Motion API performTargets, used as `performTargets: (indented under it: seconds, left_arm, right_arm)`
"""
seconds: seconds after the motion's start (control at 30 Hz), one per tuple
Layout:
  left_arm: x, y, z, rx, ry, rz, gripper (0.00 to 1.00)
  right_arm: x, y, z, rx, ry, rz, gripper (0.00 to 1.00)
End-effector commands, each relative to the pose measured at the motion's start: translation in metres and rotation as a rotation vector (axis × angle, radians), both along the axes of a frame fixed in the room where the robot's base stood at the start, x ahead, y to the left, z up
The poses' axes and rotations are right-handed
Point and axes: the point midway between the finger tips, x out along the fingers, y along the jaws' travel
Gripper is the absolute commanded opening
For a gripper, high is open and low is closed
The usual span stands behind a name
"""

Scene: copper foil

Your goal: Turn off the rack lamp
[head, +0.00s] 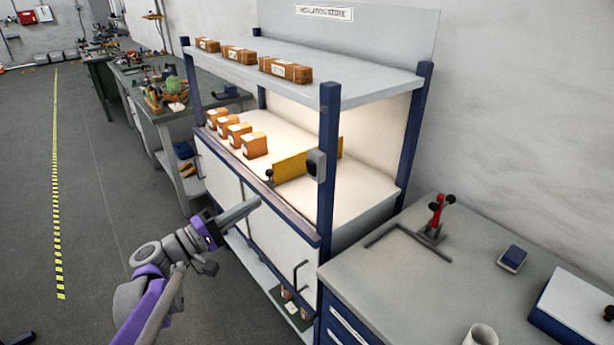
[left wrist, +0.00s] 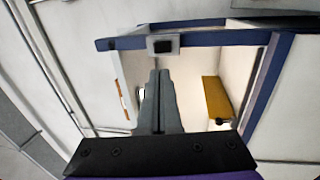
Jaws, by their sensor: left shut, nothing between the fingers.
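The rack (head: 328,110) has blue posts, and its lower bay is brightly lit from under the upper shelf; the lamp itself is hidden. In the left wrist view the switch box (left wrist: 163,45) is on the blue post, just beyond my fingertips in the picture. My left gripper (head: 255,203) is shut and empty, in front of the rack's lower edge, left of and below the switch box and apart from it. Its closed fingers (left wrist: 160,75) point toward the rack in the left wrist view. My right gripper is not in view.
Several orange-brown boxes (head: 254,145) stand on the lit shelf, with more on the top shelf. A yellow panel (head: 291,166) stands near the switch post. A grey workbench (head: 400,290) with a red clamp (head: 436,215) adjoins at right. The floor at left is clear.

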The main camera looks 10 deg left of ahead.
Motion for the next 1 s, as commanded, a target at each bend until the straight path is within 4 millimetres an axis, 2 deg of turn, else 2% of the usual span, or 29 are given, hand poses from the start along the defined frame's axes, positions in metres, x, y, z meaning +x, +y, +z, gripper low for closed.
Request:
performTargets:
  seconds: [0.33, 0.5, 0.67, 1.0]
  left_arm:
    - [0.001, 0.003, 0.003, -0.012, -0.011, 0.005, 0.00]
    - [0.007, -0.003, 0.005, -0.012, -0.011, 0.001, 0.00]
    - [0.027, -0.019, 0.010, -0.013, -0.010, -0.001, 0.00]
    - [0.083, -0.062, 0.024, -0.012, -0.011, 0.000, 0.00]
  right_arm:
    - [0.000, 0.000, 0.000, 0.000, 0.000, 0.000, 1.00]
    - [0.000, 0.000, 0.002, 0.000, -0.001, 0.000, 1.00]
    - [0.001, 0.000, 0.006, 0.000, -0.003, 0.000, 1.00]
    - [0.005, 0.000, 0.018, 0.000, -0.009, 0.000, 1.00]
